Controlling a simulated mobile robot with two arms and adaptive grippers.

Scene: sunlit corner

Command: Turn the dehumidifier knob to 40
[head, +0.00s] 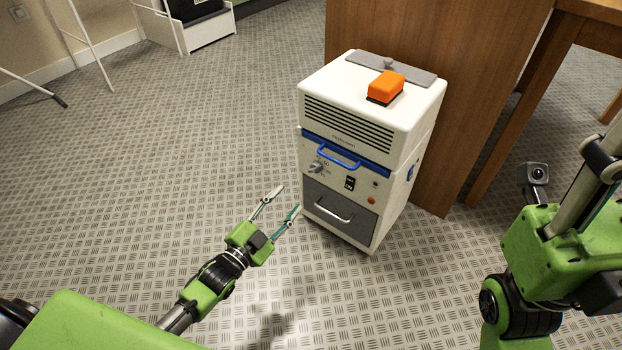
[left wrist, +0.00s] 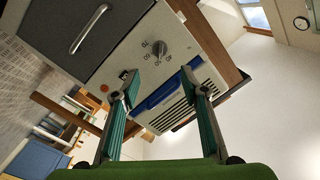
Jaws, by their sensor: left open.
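The white dehumidifier (head: 345,125) stands on the floor at the middle of the head view. Its knob (head: 317,168) is a small grey dial on the left of the front panel. My left gripper (head: 289,200) is open and empty, in front of and to the lower left of the panel. In the left wrist view its fingers (left wrist: 160,78) are spread with the knob beyond the gap, apart from them. My right gripper is out of view.
An orange box (head: 386,86) lies on the dehumidifier's top. A blue handle (head: 338,155), a black switch (head: 350,184) and a drawer handle (head: 333,211) are near the knob. A wooden desk (head: 420,60) stands close behind.

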